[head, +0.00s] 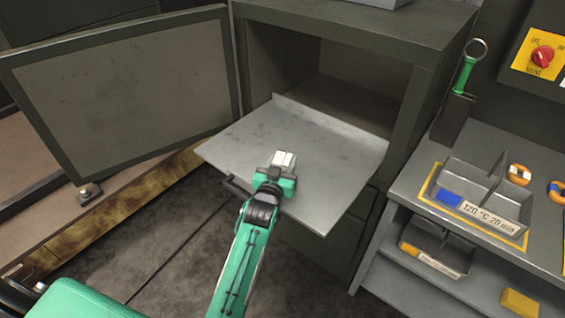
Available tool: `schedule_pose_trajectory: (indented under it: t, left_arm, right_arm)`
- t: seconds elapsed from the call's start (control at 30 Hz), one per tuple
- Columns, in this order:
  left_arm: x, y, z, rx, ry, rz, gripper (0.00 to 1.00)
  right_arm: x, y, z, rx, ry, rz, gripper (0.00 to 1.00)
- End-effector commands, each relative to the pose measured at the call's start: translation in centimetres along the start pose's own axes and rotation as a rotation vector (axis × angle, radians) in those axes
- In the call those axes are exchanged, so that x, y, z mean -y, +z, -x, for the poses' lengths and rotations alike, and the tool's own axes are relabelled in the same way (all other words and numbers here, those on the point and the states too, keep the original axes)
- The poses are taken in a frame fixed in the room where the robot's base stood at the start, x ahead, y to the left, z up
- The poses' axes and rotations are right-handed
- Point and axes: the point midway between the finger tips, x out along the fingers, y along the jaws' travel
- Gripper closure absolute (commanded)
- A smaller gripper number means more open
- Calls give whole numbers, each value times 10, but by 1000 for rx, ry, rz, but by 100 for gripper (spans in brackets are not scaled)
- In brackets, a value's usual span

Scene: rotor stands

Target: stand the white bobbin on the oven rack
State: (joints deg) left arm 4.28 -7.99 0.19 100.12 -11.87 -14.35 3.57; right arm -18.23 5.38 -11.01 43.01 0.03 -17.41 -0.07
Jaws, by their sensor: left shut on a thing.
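My left gripper (275,175) is over the front part of the oven rack, shut on a small white piece (285,158) that I take to be the white bobbin. Its lower part is hidden by the gripper, so I cannot tell whether it touches the rack. The oven rack (330,165) is a flat grey plate that sticks out of the open oven. No other item shows on it. My right gripper is not in view.
The oven door (130,90) stands open at the left. On the right bench are a divided metal tray (470,180) and orange rings (519,174) with white or blue parts. A green-handled tool (465,75) stands beside the oven. The rack is clear around my gripper.

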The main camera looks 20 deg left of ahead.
Motion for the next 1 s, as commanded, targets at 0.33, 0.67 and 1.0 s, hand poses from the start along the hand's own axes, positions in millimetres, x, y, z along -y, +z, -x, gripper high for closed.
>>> schedule_pose_trajectory:
  t: [0.33,0.67,1.0]
  left_arm:
    - [0,4,0,-2,0,0,92]
    - [0,11,0,-2,0,0,92]
    - [0,11,0,0,0,0,35]
  right_arm:
    - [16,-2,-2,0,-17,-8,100]
    - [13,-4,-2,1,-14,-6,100]
    - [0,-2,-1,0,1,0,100]
